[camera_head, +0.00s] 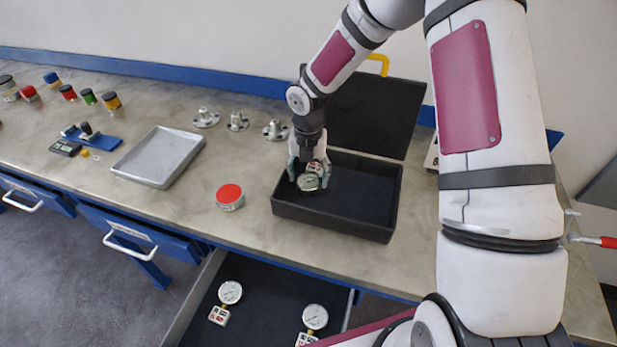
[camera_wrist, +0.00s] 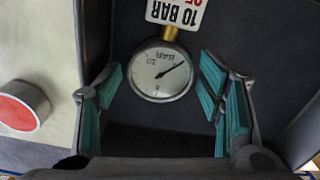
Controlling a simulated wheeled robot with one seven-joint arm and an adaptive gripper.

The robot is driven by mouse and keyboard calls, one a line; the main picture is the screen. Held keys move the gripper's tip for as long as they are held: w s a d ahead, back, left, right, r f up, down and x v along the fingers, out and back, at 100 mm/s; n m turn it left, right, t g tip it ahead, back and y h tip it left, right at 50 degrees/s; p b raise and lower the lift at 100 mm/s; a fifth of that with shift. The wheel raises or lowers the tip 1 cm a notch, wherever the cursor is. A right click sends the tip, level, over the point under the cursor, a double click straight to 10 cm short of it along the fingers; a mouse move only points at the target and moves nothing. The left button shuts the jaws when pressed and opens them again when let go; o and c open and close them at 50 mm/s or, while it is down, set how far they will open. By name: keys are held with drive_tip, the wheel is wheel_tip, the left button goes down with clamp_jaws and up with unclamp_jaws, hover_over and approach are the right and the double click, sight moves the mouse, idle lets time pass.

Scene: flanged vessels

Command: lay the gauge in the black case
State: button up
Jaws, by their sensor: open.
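The black case (camera_head: 345,222) stands open on the bench, its lid tilted up at the back. A round gauge (camera_head: 308,182) with a white dial, a brass stem and a label is inside the left part of the case. In the wrist view the gauge (camera_wrist: 161,72) lies between my spread fingers, with its "10 BAR" label (camera_wrist: 178,13) above it. My gripper (camera_head: 309,178) is open, pointing down into the case. Its teal finger pads (camera_wrist: 165,100) stand apart from the gauge on both sides.
A red-topped round tin (camera_head: 229,197) stands just left of the case. A grey tray (camera_head: 158,157) and several metal flanges (camera_head: 237,122) are farther left and behind. An open drawer (camera_head: 262,290) below the bench holds two more gauges (camera_head: 230,292).

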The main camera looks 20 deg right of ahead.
sight(308, 179)
drive_tip(key=s+d+r+m+t+h, duration=0.1)
drive_tip(key=s+r+m, duration=0.25)
drive_tip(key=r, duration=0.65)
drive_tip(key=s+d+r+m+h, duration=0.15)
drive_tip(key=r+m, duration=0.25)
drive_tip(key=r, duration=0.5)
drive_tip(key=s+r+m+t+y, duration=0.1)
drive_tip(key=s+r+m+t, duration=0.1)
drive_tip(key=s+r+m, duration=0.4)
drive_tip(key=s+r+m+t+y, duration=0.1)
drive_tip(key=s+r+m, duration=0.5)
drive_tip(key=s+m, duration=1)
drive_tip(key=shift+d+r+m+t, duration=0.3)
drive_tip(key=shift+m+t, duration=0.3)
drive_tip(key=shift+m, duration=0.45)
drive_tip(key=shift+s+a+y, duration=0.1)
drive_tip(key=shift+y, duration=0.15)
